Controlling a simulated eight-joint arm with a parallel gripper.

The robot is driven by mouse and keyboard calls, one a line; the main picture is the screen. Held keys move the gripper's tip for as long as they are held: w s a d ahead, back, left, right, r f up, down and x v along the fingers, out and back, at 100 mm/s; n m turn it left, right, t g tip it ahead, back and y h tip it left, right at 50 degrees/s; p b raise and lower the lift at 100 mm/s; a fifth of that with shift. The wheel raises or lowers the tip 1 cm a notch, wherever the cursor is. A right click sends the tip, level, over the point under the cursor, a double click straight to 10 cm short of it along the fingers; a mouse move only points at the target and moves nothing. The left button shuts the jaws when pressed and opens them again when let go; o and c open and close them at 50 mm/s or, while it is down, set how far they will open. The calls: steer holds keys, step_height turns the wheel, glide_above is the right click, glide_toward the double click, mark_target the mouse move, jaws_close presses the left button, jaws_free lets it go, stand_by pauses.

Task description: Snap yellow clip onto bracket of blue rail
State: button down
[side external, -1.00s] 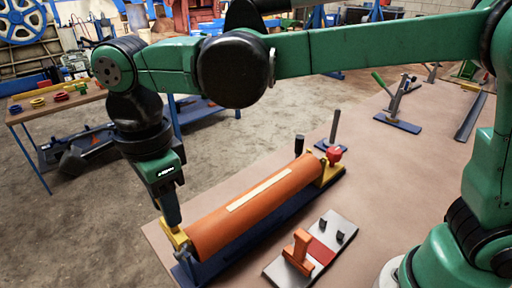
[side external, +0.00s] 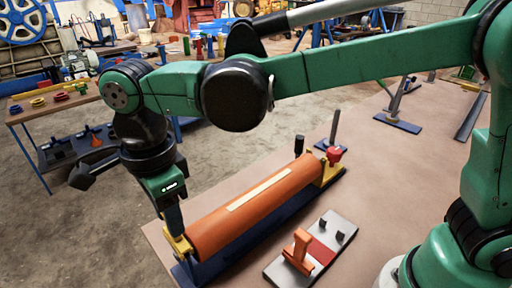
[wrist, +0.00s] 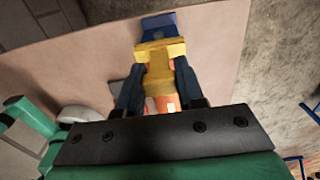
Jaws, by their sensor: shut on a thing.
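A yellow clip (wrist: 158,78) sits between the two dark fingers of my gripper (wrist: 158,92) in the wrist view. My gripper is shut on it. In the side view my gripper (side external: 176,230) points down at the near left end of the blue rail (side external: 222,262). A yellow bracket (wrist: 160,49) stands at that rail end, right by the clip. Clip and bracket merge into one yellow shape in the side view, so I cannot tell whether the clip is seated on the bracket.
An orange roller (side external: 230,228) with a pale strip lies along the rail. Its far end has a yellow bracket (side external: 331,172) and a red knob (side external: 335,154). A grey plate (side external: 338,225) with an orange block (side external: 298,248) lies to the right.

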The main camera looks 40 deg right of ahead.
steer(key=shift+f, duration=0.35)
steer(key=shift+r, duration=1.05)
steer(key=shift+f, duration=1)
stand_by(0.6)
steer(key=shift+c, duration=2.4)
jaws_free()
steer(key=shift+r, duration=2.8)
